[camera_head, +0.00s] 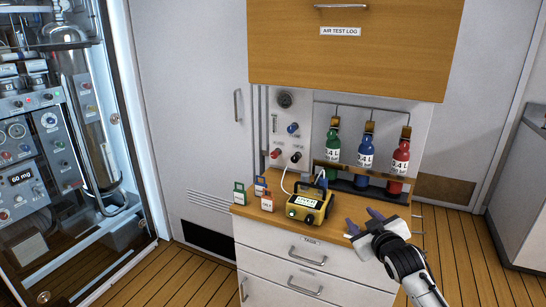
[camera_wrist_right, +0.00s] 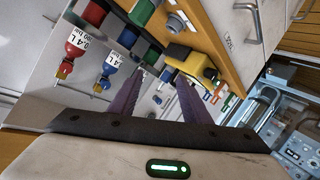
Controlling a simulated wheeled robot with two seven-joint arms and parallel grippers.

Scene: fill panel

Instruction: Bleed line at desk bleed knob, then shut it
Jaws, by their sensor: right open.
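A pale panel (camera_head: 283,108) stands at the back left of the desk (camera_head: 330,222). It carries a blue knob (camera_head: 293,128), a red knob (camera_head: 276,153) and a dark knob (camera_head: 296,157); I cannot tell which is the bleed knob. A round dark gauge or fitting (camera_head: 285,99) sits above them. My right gripper (camera_head: 361,218) is open and empty over the desk's front right edge, well apart from the panel. Its two purple fingers also show spread in the right wrist view (camera_wrist_right: 160,75). My left gripper is not in view.
A yellow device (camera_head: 308,206) with a cable stands on the desk, beside several small coloured tags. Green (camera_head: 334,150), blue (camera_head: 365,150) and red (camera_head: 401,158) bottles hang in a rack behind. A wooden cabinet (camera_head: 355,60) overhangs the panel and bottles.

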